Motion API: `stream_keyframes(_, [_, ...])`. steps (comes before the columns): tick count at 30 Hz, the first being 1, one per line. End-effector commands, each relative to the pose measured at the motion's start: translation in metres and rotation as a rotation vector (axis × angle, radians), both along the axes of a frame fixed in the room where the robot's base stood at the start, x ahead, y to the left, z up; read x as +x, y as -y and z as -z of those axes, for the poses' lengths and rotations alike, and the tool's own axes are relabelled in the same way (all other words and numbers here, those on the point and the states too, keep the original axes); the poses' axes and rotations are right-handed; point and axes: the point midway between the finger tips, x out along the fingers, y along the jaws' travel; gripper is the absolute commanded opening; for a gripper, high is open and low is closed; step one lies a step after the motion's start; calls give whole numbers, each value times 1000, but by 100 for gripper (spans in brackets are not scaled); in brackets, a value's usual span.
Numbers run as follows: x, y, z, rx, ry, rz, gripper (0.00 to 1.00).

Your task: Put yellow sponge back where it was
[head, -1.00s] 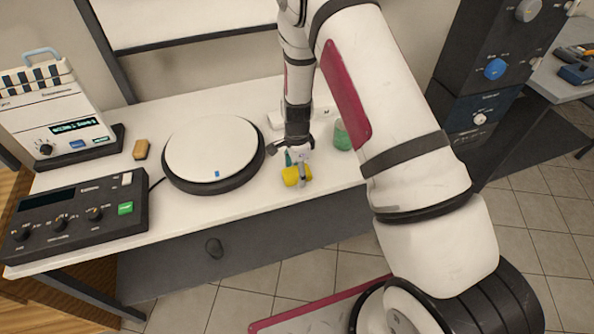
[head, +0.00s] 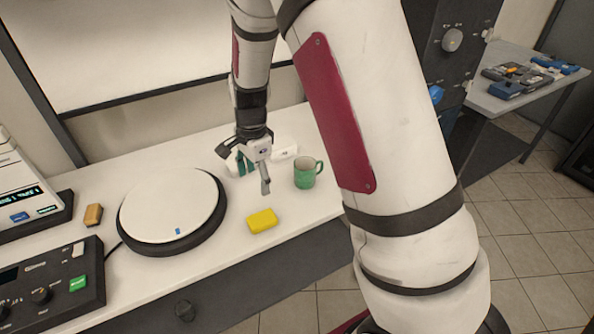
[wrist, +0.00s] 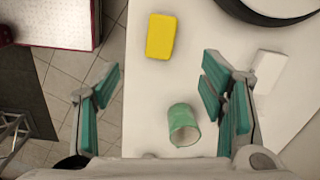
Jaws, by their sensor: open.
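The yellow sponge (head: 262,221) lies flat on the white table near its front edge, to the right of the round white turntable. In the wrist view the sponge (wrist: 160,36) sits beyond the fingertips, between the finger lines and touched by neither. My gripper (head: 252,177) is open and empty above the table, behind the sponge. Its teal-padded fingers are spread wide in the wrist view (wrist: 158,82).
A green mug (head: 305,174) stands right of the sponge; it also shows in the wrist view (wrist: 183,124). The round turntable (head: 170,208) is to the left, with an orange-brown block (head: 93,214) and a black control box (head: 50,285) beyond. A white block (wrist: 270,71) lies nearby.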

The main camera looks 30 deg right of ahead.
Motion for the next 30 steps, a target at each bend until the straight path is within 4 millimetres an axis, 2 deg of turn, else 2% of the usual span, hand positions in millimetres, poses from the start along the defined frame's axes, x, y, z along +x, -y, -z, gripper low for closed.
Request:
stream_keyframes(1, [-6,-1,-26,9,30,-56,65])
stream_keyframes(6, [-38,-5,-94,14,108,-294,65])
stream_keyframes(11, [-77,-6,-148,-11,186,-517,65])
stream_keyframes(15, [-116,-5,-185,-57,247,-712,65])
stream_keyframes(22, [-185,-1,-226,-182,330,-1026,65])
stream_keyframes(27, [-230,3,-238,-291,360,-1221,65])
stream_keyframes(30, [-247,4,-240,-341,364,-1300,65])
